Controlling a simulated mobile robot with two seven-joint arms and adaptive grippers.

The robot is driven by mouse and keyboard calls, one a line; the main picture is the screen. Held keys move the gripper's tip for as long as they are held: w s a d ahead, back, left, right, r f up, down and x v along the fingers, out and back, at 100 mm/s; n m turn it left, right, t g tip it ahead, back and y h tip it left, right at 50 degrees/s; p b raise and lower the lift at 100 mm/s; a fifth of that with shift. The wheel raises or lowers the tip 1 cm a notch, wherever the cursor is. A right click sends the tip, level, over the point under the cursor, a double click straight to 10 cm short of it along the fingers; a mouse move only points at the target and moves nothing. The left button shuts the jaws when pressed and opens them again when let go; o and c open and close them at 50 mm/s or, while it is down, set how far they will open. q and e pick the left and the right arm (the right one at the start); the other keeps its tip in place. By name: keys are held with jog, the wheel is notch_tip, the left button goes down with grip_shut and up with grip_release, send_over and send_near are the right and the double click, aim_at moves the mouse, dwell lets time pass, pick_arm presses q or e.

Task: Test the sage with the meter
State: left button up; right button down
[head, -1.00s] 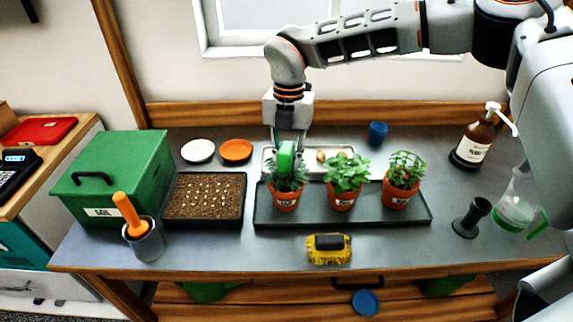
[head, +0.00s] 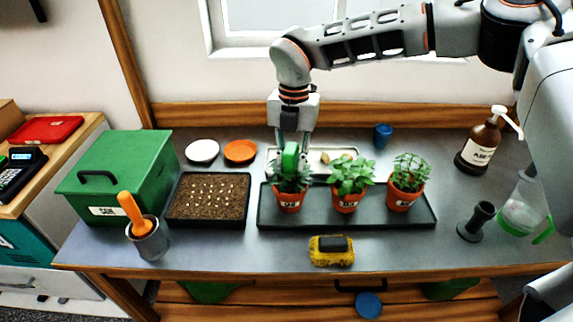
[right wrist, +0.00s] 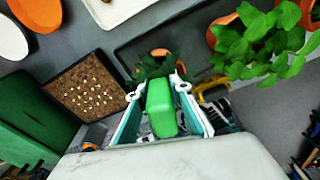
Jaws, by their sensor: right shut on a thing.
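My right gripper (head: 291,140) is shut on the green meter (head: 290,158), at the left potted plant. In the right wrist view the green meter body (right wrist: 162,107) sits between the two fingers. Its lower end is hidden, so I cannot tell whether it is in the soil. The pot labels are too small to read surely. My left gripper is out of view.
A seed tray (head: 209,222), a green box (head: 115,175) and a grey cup (head: 149,245) with an orange-handled tool stand left. A yellow-and-black block (head: 331,252) lies in front. A brown pump bottle (head: 480,148) and a dark stand (head: 475,224) are right.

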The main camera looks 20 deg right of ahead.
jog(key=c, duration=1.8)
grip_release()
jog(key=shift+o, duration=0.2)
jog(key=r, duration=1.2)
jog(key=shift+w+d, duration=0.2)
jog(key=shift+w, duration=0.15)
